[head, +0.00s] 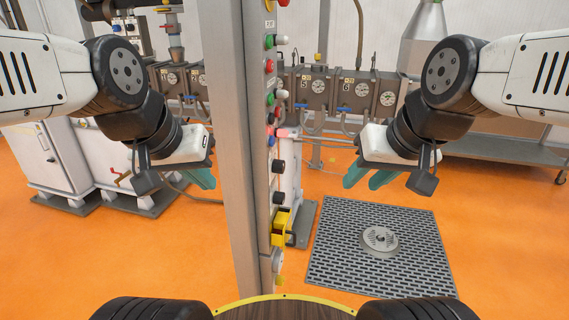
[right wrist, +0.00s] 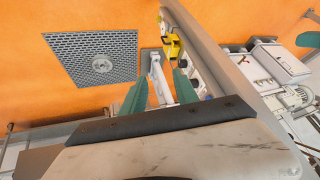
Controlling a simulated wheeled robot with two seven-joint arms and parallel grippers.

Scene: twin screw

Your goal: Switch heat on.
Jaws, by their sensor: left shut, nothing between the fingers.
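A narrow control panel (head: 268,150) on a tall grey post stands in the middle of the head view, seen nearly edge-on. It carries a green button (head: 269,41), a red button (head: 269,66), more coloured buttons below, and black knobs (head: 278,197). Its labels are too small to read, so I cannot tell which control is for heat. My left gripper (head: 203,179) is shut and empty, left of the post. My right gripper (head: 369,178) is open and empty, right of the panel and apart from it. Its spread teal fingers also show in the right wrist view (right wrist: 159,86).
A yellow box (head: 281,227) juts from the lower panel; it also shows in the right wrist view (right wrist: 172,40). A floor grate (head: 335,250) lies to the right. Machines with gauges (head: 345,92) stand behind. Orange floor around the grate is clear.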

